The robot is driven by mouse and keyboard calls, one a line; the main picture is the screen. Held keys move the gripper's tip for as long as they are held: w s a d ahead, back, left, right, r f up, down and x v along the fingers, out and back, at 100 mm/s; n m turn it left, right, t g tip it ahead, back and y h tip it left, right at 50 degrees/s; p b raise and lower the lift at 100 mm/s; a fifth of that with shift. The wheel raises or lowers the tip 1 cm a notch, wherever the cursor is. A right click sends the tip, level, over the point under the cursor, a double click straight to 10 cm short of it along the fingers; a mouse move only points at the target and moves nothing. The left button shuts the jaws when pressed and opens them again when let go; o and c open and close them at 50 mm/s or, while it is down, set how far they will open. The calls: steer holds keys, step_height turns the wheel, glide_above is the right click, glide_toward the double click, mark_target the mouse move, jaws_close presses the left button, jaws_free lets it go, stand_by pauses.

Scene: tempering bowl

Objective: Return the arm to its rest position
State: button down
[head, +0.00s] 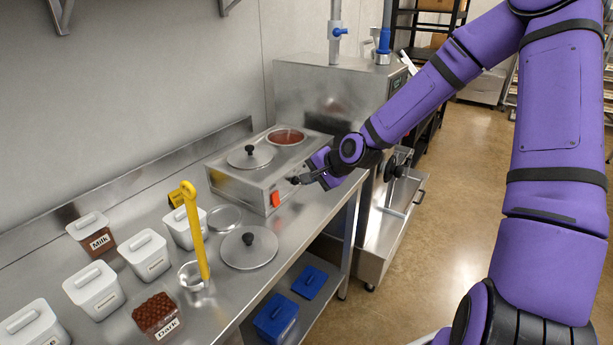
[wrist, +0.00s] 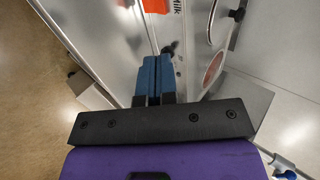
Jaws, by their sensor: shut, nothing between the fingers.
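My purple arm reaches in from the right in the head view. My gripper (head: 297,180) is in front of the front panel of the steel two-well warmer (head: 240,182), close to it; whether it touches is unclear. In the wrist view my gripper's blue fingers (wrist: 158,82) are together with nothing between them. A dark knob (wrist: 170,49) is just beyond their tips, beside a "Milk" label and an orange patch (wrist: 155,5).
The warmer has one lidded well (head: 250,158) and an open well of brown chocolate (head: 286,137). A loose lid (head: 249,247), a yellow-handled ladle (head: 194,230) in a steel cup and several tubs stand on the counter. Floor (head: 470,160) is open beyond my arm.

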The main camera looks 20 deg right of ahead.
steer(key=s+d+r+n+g+h, duration=0.1)
steer(key=s+r+n, duration=0.4)
steer(key=s+r, duration=0.8)
steer(key=s+d+r+n+g+h, duration=0.1)
steer(key=s+d+r+n+h, duration=0.2)
steer(key=s+r, duration=0.9)
steer(key=s+n+h, duration=0.1)
steer(key=s+n, duration=0.1)
steer(key=s, duration=0.7)
steer(key=shift+d+r+n+g+h, duration=0.2)
steer(key=shift+r+n+g+h, duration=0.1)
steer(key=shift+r, duration=0.1)
